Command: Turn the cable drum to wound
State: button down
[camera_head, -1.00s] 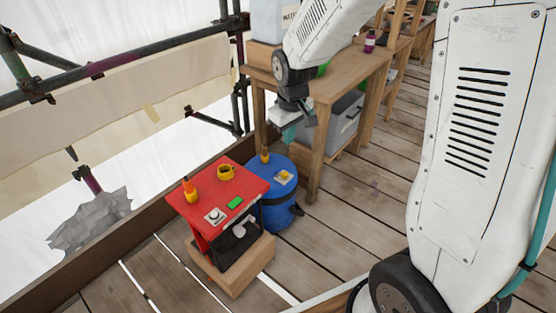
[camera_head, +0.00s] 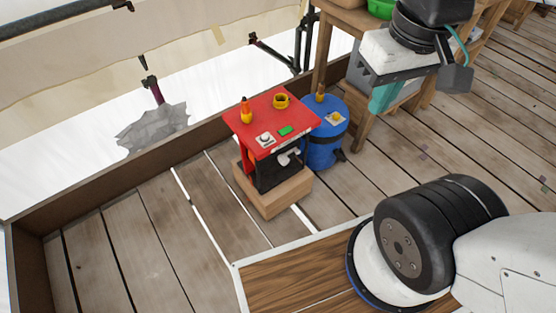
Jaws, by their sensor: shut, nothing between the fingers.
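My gripper (camera_head: 384,98) hangs at the upper right, its teal fingers together and empty. It appears above and to the right of the blue barrel, touching nothing that I can see. A red-topped stand (camera_head: 245,128) on a wooden block is left of the barrel. Under its red top is a dark body with a white fitting (camera_head: 288,157) on its side. A round white knob on a pale plate (camera_head: 265,139) is on the red top. No part is clearly recognisable as the cable drum, and I cannot tell its position.
A wooden bench (camera_head: 345,18) is behind. Planks left and in front are mostly clear.

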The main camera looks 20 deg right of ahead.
aim_at(273, 162)
jog(key=u, duration=1.9)
jog(key=i, duration=0.55)
jog(key=z, duration=2)
